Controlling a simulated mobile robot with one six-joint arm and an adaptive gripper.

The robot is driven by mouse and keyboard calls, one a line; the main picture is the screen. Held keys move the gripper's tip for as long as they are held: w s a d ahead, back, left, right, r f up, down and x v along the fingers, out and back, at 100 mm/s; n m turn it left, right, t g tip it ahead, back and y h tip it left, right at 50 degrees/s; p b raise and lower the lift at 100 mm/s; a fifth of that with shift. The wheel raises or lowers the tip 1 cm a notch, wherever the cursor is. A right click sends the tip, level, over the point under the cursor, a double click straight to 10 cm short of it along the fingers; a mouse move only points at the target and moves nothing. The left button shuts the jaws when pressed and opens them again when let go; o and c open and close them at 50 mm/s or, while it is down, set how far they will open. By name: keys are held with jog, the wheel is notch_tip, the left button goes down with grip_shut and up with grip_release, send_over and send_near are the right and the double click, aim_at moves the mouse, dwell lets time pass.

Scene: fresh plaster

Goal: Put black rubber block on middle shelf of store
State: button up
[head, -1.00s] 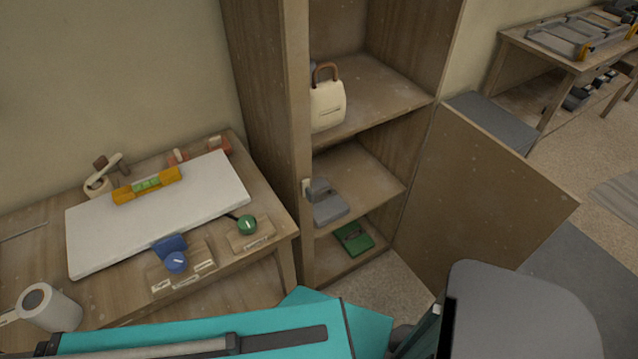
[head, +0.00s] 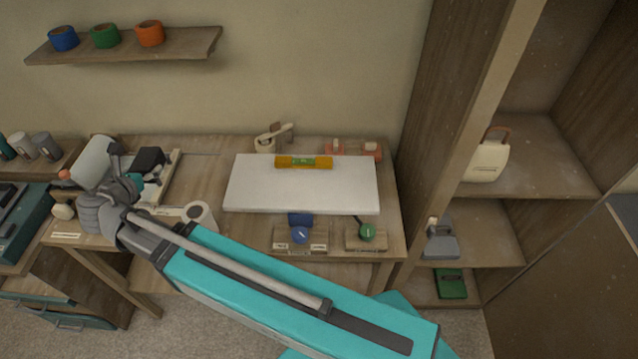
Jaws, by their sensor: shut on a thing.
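The black rubber block (head: 150,159) is at the left end of the workbench, by a pale tray. My gripper (head: 136,181) is shut on it, seen small at the end of my outstretched teal arm. Fingers and wrist partly hide the contact, and I cannot tell whether the block is clear of the surface. The store (head: 450,125) is the tall wooden cabinet at the right, with its front open. Its middle shelf (head: 495,238) carries a grey block-like thing (head: 441,242) at the left, with bare board to the right of it.
The store's upper shelf holds a cream bag-shaped thing (head: 487,162); its bottom holds a green item (head: 451,284). A white board (head: 300,190) with a yellow level (head: 303,162) covers the bench's middle. A white roll (head: 200,215) stands near my arm. A wall shelf (head: 125,45) holds tape rolls.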

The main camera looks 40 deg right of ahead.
aim_at(141, 164)
notch_tip(141, 164, up, 8)
jog(key=p, duration=0.6)
jog(key=shift+f, duration=0.15)
